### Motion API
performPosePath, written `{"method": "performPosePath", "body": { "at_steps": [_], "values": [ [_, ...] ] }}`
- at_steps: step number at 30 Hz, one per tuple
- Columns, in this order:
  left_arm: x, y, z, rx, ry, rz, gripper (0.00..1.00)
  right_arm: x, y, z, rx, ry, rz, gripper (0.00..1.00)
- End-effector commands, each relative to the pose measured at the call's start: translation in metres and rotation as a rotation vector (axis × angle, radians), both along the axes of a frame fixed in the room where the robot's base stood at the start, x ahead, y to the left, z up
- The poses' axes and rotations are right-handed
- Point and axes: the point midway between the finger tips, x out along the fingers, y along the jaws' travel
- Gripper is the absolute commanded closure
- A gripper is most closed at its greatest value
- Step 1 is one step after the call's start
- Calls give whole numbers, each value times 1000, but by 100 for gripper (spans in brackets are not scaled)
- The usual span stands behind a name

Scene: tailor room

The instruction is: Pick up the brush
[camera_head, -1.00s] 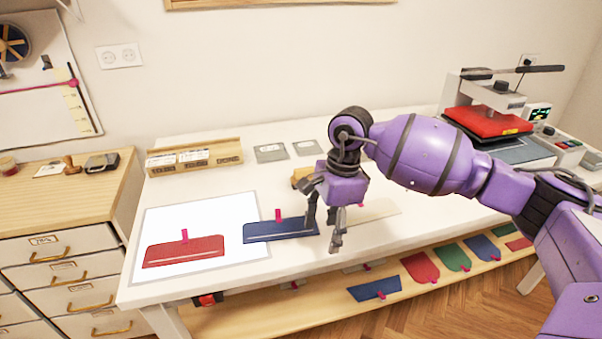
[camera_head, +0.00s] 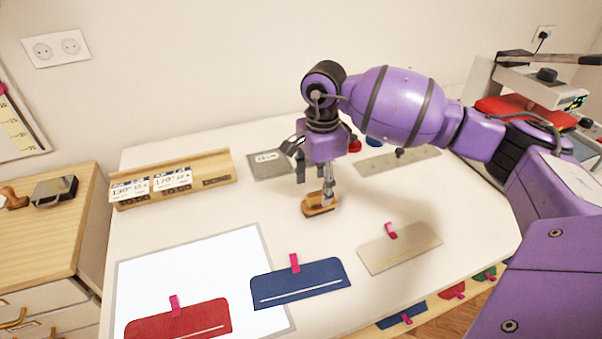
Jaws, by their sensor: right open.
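The brush (camera_head: 318,210) is a small wooden block with a dark lower edge, and it lies on the white table (camera_head: 210,215). My right gripper (camera_head: 315,189) is open and points down just above the brush. One fingertip overlaps the brush's upper part in the picture, and the other is to the left and a little farther back. I cannot tell whether a fingertip touches the brush. My left gripper is out of view.
A wooden card holder (camera_head: 215,170) and a grey plate (camera_head: 268,165) lie behind. A heat press (camera_head: 530,95) stands right.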

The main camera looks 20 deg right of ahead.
Motion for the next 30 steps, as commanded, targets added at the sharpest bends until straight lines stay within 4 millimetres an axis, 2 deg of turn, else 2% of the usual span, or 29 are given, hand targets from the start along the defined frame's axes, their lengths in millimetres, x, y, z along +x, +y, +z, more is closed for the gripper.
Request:
{"method": "performPosePath", "body": {
  "at_steps": [4,15,21,30],
  "values": [
    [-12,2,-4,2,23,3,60,0,-1,-13,0,2,0,42],
    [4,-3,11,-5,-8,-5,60,2,-5,-59,1,1,-1,42],
    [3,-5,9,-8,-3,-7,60,2,-5,-61,1,0,0,42],
    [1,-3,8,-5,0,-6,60,2,-5,-60,0,0,0,80]
  ]
}}
